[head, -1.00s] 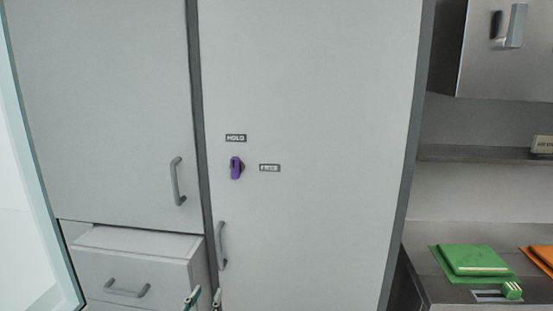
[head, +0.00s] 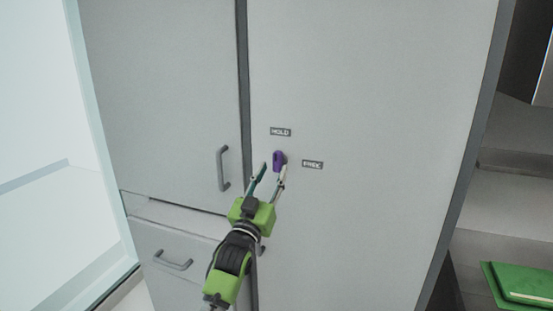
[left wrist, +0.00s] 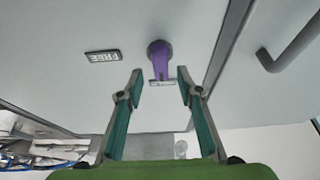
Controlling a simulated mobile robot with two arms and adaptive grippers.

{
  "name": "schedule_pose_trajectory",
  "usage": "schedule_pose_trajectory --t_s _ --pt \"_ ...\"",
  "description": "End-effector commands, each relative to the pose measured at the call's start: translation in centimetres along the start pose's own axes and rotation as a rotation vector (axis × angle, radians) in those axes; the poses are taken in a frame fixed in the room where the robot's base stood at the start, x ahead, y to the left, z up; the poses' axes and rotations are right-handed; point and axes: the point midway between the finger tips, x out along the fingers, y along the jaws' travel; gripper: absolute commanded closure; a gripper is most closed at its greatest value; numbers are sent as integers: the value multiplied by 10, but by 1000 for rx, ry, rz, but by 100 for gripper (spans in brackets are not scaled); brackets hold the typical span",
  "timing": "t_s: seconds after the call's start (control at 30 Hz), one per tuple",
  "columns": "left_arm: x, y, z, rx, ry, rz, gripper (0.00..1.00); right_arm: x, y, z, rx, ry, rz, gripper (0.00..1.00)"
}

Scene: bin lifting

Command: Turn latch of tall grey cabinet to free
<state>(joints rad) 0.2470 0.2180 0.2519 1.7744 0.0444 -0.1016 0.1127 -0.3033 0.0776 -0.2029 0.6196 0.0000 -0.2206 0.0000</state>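The tall grey cabinet (head: 370,80) has a purple latch (head: 279,159) on its door. The latch points up toward the HOLD label (head: 281,132); the FREE label (head: 313,164) is to its right. My left gripper (head: 272,170) is open just in front of and below the latch. In the left wrist view, upside down, the latch (left wrist: 160,58) sits ahead of the two open fingertips (left wrist: 160,88), centred between them and apart from both. The FREE label (left wrist: 103,56) shows beside it. My right gripper is not in view.
A cabinet with a handle (head: 223,168) and a drawer (head: 172,255) stand at left. The tall cabinet's own handle is mostly hidden behind my left gripper.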

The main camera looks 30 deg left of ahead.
Motion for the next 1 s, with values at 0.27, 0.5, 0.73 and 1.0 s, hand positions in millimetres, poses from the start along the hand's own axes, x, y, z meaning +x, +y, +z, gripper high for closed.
schedule_pose_trajectory --t_s 0.27,0.5,0.73,1.0 --pt "35 0 -1 1 -1 0 67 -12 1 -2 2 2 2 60" --pt "39 0 1 1 -1 0 67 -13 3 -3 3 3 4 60" --pt "38 0 1 1 -1 0 95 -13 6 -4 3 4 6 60" --pt "38 0 1 6 -1 2 100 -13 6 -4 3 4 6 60"
